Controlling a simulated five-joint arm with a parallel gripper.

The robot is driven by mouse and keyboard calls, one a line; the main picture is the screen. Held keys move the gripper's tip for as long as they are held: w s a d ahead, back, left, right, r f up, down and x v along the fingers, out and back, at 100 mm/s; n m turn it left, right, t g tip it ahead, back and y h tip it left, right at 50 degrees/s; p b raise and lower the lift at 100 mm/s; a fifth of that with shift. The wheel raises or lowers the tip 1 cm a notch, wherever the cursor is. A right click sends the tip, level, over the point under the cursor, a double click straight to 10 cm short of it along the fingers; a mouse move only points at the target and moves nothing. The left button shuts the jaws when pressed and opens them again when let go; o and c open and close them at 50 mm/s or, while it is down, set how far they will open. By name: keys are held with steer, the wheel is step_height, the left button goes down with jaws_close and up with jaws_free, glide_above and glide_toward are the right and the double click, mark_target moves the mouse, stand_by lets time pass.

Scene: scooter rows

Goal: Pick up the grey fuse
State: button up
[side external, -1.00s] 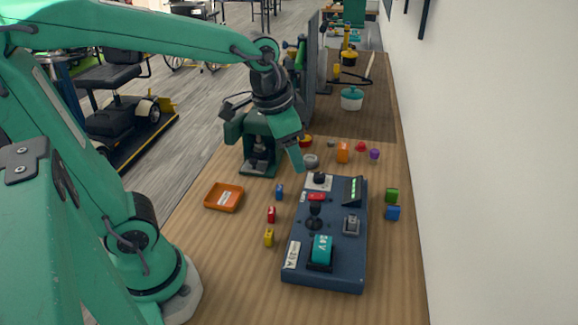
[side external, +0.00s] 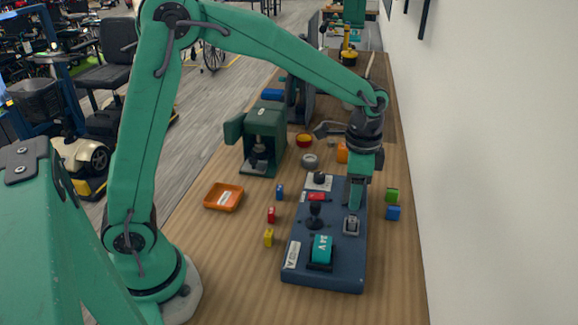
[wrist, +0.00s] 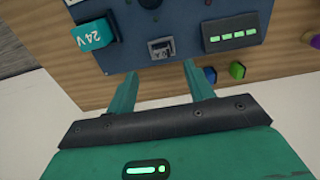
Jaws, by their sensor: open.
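The grey fuse (side external: 351,226) appears as a small grey block in a holder on the right half of the dark blue control panel (side external: 298,262). It also shows in the wrist view (wrist: 160,49), just beyond the fingertips and roughly centred between them. My gripper (side external: 354,208) is over the panel, at the far edge of the grey block in the side view. In the wrist view my gripper (wrist: 159,69) has its two green fingers apart with nothing between them. I cannot tell the exact height of the tips above the fuse.
On the panel are a teal 24V block (side external: 321,248), a black joystick (side external: 315,212) and a green-lit display (wrist: 231,37). A green block (side external: 392,195) and a blue block (side external: 393,213) stand at the right. An orange tray (side external: 224,197) and small coloured blocks lie left.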

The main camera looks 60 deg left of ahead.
mark_target(353, 218)
steer(key=shift+w+f, duration=0.15)
steer(key=shift+f, duration=1.85)
steer(key=shift+w+f, duration=0.1)
steer(key=shift+f, duration=1.85)
steer(key=c, duration=1)
steer(key=shift+c, duration=0.2)
steer(key=shift+r, duration=0.15)
steer(key=shift+r, duration=0.5)
steer(key=r, duration=0.3)
steer(key=shift+s+d+r, duration=0.1)
steer(key=shift+s+d, duration=0.05)
steer(key=shift+d, duration=0.15)
steer(key=s+d+r, duration=0.6)
steer(key=s+d, duration=0.1)
steer(key=d, duration=0.1)
steer(key=shift+s+r, duration=0.25)
steer(key=shift+s, duration=0.15)
